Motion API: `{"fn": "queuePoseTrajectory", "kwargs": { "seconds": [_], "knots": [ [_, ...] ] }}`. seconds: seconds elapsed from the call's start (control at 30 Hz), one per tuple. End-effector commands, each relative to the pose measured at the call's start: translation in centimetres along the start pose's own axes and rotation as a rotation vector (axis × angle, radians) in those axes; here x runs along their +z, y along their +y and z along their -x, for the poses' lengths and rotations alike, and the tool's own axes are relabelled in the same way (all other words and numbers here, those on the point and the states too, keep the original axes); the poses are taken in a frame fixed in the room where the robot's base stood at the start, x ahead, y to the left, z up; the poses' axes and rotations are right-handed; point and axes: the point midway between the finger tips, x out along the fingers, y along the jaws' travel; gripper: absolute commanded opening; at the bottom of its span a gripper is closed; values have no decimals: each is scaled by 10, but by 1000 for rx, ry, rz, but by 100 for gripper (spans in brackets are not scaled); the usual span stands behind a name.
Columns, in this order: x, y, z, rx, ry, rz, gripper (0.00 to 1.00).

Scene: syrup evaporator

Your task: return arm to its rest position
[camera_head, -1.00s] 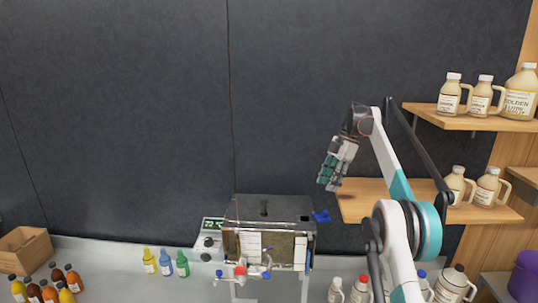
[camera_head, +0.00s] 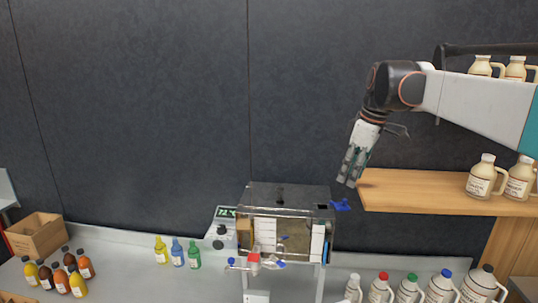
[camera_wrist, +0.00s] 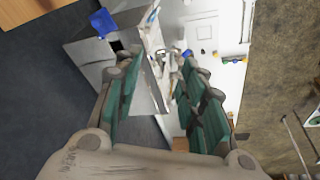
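My gripper (camera_head: 351,166) hangs from my raised arm in the head view, pointing down and slightly left in front of the dark wall. It is above and right of the syrup evaporator (camera_head: 262,194), near the left end of the wooden shelf. In the wrist view my gripper (camera_wrist: 158,64) has its two green-padded fingers spread apart with nothing held between them. The evaporator's grey box (camera_wrist: 92,50) and blue handle (camera_wrist: 104,22) show beyond the fingers. The arm's right end leaves the head view.
The wooden shelf (camera_head: 420,182) holds cream jugs (camera_head: 482,178) at right. Several capped jugs (camera_head: 440,288) stand below it. Yellow, blue and green bottles (camera_head: 178,254) stand left of the evaporator.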

Motion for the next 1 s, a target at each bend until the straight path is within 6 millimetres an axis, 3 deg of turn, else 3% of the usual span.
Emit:
{"fn": "queuePoseTrajectory", "kwargs": {
  "seconds": [0.03,0.27,0.47,0.67,1.0],
  "knots": [
    [9,-16,-4,17,2,-35,37],
    [46,-77,-18,103,30,-229,37],
    [83,-133,-41,171,72,-394,37],
    [125,-187,-76,232,129,-557,37],
    [196,-269,-154,306,250,-808,37]
  ]
}}
